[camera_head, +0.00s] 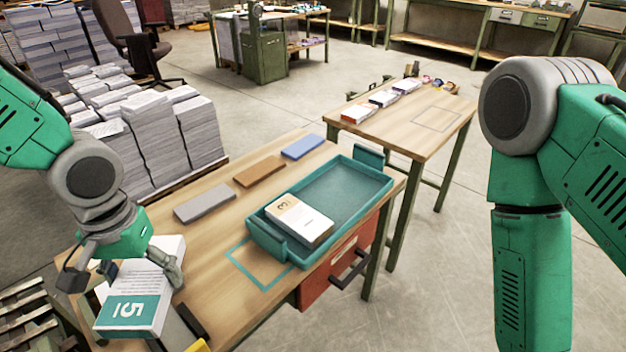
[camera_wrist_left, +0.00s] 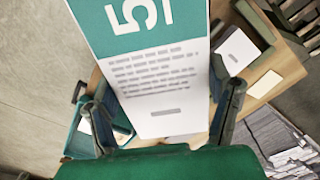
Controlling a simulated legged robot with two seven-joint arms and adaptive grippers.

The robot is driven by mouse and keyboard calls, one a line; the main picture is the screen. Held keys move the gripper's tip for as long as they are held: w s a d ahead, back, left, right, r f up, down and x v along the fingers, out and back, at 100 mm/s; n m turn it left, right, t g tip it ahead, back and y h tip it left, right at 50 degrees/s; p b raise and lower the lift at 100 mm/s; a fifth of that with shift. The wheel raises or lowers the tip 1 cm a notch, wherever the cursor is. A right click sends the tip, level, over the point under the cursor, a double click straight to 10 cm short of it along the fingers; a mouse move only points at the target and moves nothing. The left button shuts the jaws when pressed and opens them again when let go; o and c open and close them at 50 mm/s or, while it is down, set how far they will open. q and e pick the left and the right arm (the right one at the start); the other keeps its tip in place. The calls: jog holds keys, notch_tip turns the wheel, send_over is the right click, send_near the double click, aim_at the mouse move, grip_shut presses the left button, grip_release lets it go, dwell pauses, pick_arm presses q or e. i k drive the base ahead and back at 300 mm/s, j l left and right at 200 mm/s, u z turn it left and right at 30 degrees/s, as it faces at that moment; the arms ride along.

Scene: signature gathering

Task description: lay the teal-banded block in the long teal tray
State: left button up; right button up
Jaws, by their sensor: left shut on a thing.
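The teal-banded block (camera_head: 130,308), white with text and a large 5 on its teal band, is at the lower left in the head view. My left gripper (camera_head: 165,262) is shut on it. In the left wrist view the block (camera_wrist_left: 165,95) sits between the two fingers of my left gripper (camera_wrist_left: 163,108). The long teal tray (camera_head: 376,182) lies on the wooden table, to the right of the block. A white block with a tan band and a 3 (camera_head: 297,220) lies in its near left end; the rest is empty. My right gripper is out of view.
Grey (camera_head: 204,203), brown (camera_head: 259,171) and blue (camera_head: 303,147) flat pieces lie behind the tray on the table (camera_head: 215,250). A teal outline (camera_head: 258,284) marks the tabletop by the tray. A second table (camera_head: 405,130) stands behind right. Paper stacks (camera_head: 150,150) stand at left.

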aim_at(346, 186)
jog(key=i+l, duration=0.2)
jog(key=l, duration=0.15)
jog(key=i+l+u, duration=0.1)
jog(key=i+l, duration=0.35)
jog(key=l, duration=0.25)
jog(key=i+l+u, duration=0.15)
jog(key=l, duration=0.2)
jog(key=i+l, duration=0.25)
jog(key=l, duration=0.15)
jog(key=i+l+u, duration=0.1)
jog(key=l, duration=0.25)
jog(key=i+l, duration=0.25)
jog(key=l, duration=0.15)
